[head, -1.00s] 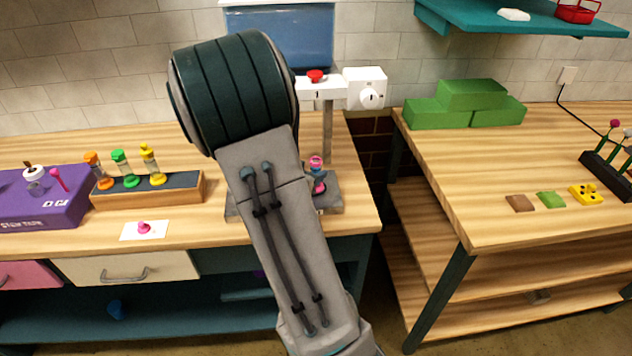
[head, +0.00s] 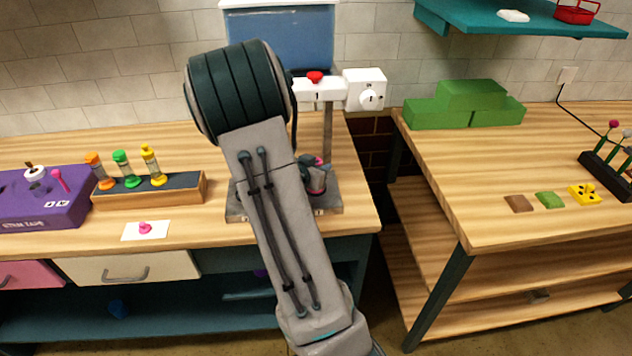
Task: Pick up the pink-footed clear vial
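The pink-footed clear vial stands on the grey base (head: 333,200) of the press on the left bench. Only bits of pink, such as its top (head: 318,160), show now, and my arm and gripper hide most of it. My gripper (head: 316,180) shows as a small grey part beside my forearm, right at the vial. I cannot tell whether its fingers are open or closed on the vial.
The press has a white head with a red knob (head: 315,77) above the gripper. A wooden rack (head: 190,194) holds orange, green and yellow vials. A pink piece (head: 145,228) lies on a white card. A purple box (head: 40,212) is far left. Green blocks (head: 435,114) sit on the right bench.

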